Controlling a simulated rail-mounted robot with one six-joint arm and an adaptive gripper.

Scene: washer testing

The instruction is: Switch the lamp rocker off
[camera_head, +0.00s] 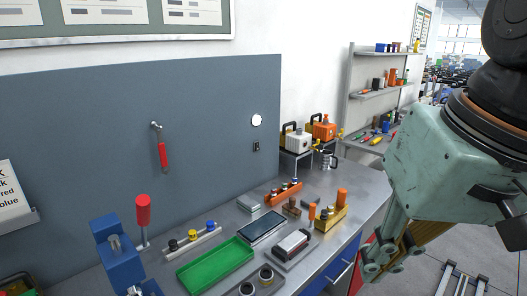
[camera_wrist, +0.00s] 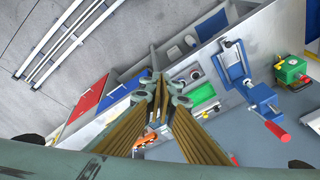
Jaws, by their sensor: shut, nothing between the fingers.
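The lamp rocker (camera_head: 256,146) is a small dark switch on the grey wall panel (camera_head: 85,130), near its right end. A round white lamp (camera_head: 257,120) is just above it and looks bright. I cannot tell which way the rocker is tipped. My gripper (camera_head: 372,264) hangs at the right in the head view, beyond the bench's front edge, well apart from the rocker. In the wrist view my gripper (camera_wrist: 161,88) points down with its fingers shut and empty. I cannot make out the rocker or lamp in the wrist view.
The bench holds a green tray (camera_head: 215,264), a blue vise (camera_head: 113,246) with a red-handled lever (camera_head: 143,210), a dark tablet (camera_head: 262,227) and a yellow block (camera_head: 331,217). A red-handled tool (camera_head: 162,156) hangs on the panel. The panel around the rocker is bare.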

